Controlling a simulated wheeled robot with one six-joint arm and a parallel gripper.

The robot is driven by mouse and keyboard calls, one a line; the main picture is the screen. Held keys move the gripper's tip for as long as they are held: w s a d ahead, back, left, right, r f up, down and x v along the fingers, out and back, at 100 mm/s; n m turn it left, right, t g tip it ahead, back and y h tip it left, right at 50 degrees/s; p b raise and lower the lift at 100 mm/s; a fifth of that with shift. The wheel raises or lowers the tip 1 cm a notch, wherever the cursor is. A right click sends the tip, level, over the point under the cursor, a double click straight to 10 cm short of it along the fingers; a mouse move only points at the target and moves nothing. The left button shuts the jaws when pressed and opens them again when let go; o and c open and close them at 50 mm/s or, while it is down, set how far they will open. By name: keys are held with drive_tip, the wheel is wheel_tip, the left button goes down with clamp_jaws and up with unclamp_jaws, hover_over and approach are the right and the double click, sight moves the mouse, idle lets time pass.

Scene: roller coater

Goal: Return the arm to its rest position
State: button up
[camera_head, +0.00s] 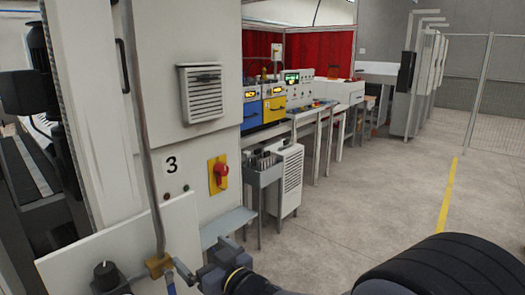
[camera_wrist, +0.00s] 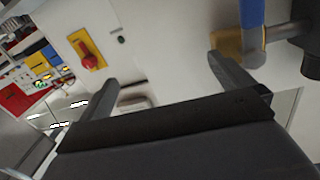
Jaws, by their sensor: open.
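My gripper (camera_wrist: 163,72) is open in the wrist view. Its two dark fingers stand wide apart, with nothing between them but a view of the pale machine panel behind. A pipe fitting with a brass part (camera_wrist: 228,42) and a blue handle (camera_wrist: 252,15) lies just beyond the right fingertip; I cannot tell whether they touch. In the head view the brass fitting (camera_head: 158,266) is at the bottom, left of my grey-blue wrist parts.
The machine cabinet (camera_head: 205,140) stands close on the left, with a red switch on a yellow plate (camera_head: 218,173) and a vent. A black knob (camera_head: 106,275) sits on the lower panel. Benches with instruments (camera_head: 300,85) line the back. The floor (camera_head: 365,200) at right is clear.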

drive_tip(key=shift+s+a, duration=0.1)
drive_tip(key=shift+a, duration=0.25)
